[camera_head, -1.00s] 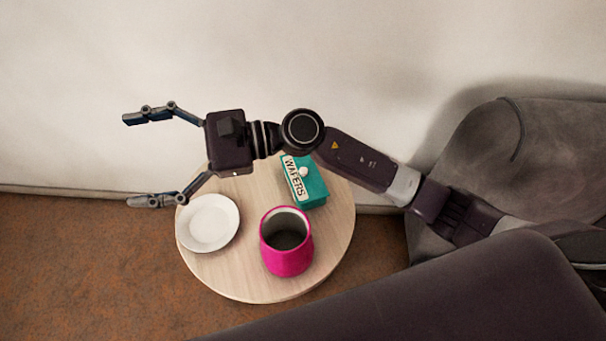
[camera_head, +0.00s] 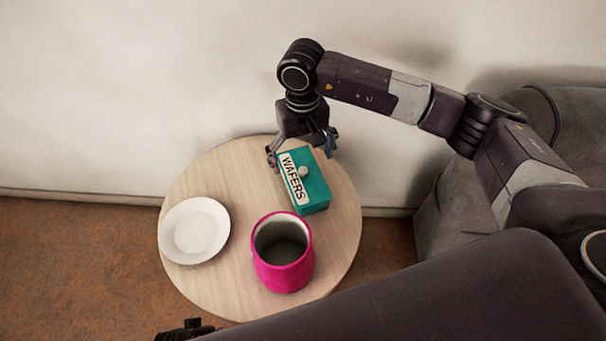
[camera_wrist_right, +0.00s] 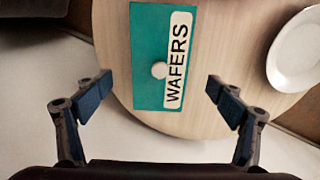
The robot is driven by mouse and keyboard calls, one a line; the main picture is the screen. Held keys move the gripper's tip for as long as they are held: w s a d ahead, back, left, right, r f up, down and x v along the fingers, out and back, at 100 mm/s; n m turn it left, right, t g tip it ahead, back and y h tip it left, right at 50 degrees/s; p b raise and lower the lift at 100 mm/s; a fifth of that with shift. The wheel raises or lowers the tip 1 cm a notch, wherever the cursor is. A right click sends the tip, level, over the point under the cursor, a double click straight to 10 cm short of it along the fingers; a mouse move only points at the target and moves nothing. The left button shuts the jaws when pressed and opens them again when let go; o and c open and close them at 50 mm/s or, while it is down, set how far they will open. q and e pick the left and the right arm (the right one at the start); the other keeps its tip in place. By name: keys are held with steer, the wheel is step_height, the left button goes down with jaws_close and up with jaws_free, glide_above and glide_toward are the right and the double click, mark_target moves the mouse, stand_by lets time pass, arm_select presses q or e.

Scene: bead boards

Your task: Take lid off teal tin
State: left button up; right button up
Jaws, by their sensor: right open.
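The teal tin (camera_head: 315,193) stands on the round table, its lid on top with a pale round knob (camera_head: 303,171) and a white WAFERS label (camera_head: 293,178). In the right wrist view the tin (camera_wrist_right: 150,60) lies ahead, between the lines of the two fingers, with the knob (camera_wrist_right: 159,70) near the middle. My right gripper (camera_head: 301,148) is open and empty at the tin's far end; it also shows in the right wrist view (camera_wrist_right: 158,92). No finger is seen to touch the knob.
A white plate (camera_head: 194,230) lies at the table's left. A pink pot (camera_head: 284,267), open at the top, stands in front of the tin. The wooden table (camera_head: 240,170) is bare behind the plate. A wall is behind, and a dark grey seat (camera_head: 435,235) is at the right.

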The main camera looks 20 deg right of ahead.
mark_target(303, 169)
step_height(303, 169, down, 4)
steer(key=shift+s+f, duration=0.1)
steer(key=shift+f, duration=0.05)
steer(key=shift+c, duration=0.4)
steer(key=c, duration=1.2)
steer(key=shift+o, duration=0.2)
